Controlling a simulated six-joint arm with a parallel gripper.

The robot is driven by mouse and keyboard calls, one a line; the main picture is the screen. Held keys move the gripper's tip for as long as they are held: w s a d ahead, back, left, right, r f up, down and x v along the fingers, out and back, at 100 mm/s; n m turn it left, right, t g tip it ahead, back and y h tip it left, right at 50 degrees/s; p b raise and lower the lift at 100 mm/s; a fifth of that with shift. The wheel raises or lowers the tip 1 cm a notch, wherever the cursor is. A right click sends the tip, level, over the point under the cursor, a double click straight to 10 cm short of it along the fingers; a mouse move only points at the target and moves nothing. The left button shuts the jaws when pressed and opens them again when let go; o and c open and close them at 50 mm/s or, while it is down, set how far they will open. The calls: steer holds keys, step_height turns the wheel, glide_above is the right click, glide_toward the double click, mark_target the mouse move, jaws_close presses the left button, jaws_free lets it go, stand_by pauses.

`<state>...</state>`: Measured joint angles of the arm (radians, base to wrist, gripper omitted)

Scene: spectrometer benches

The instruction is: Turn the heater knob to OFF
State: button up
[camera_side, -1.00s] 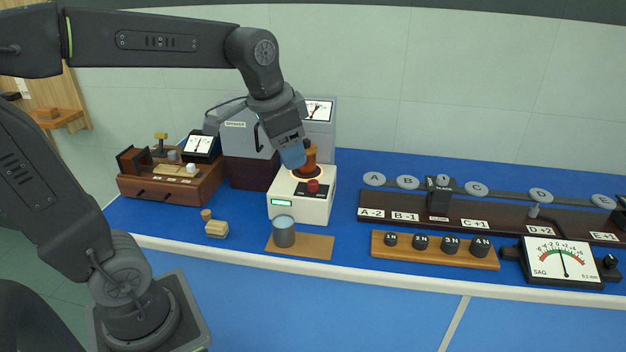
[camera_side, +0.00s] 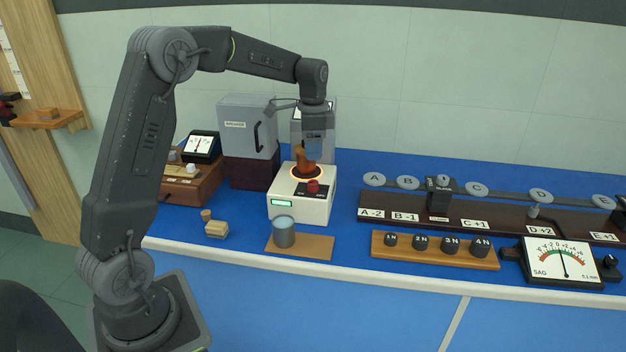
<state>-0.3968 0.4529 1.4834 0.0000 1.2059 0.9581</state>
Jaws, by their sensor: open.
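The heater is a white box (camera_side: 300,210) with a glowing orange ring (camera_side: 294,175) on its top and a green display (camera_side: 282,202) on its front. The red heater knob (camera_side: 313,187) sits on the black front panel; its pointer setting is too small to read. A brown-orange object (camera_side: 303,157) stands on the glowing ring. My gripper (camera_side: 312,150) points down above the heater, behind and above the knob, close to the brown-orange object. Its fingertips are small and partly hidden, so I cannot tell whether they touch that object. The gripper is clear of the knob.
A grey cabinet (camera_side: 247,130) stands behind left. A wooden block of weights (camera_side: 436,251) and a dial gauge (camera_side: 562,262) lie to the right. Blue bench top is free between them.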

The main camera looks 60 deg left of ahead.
mark_target(313, 182)
step_height(313, 182, down, 10)
steer(key=shift+r, duration=0.2)
steer(key=c, duration=0.9)
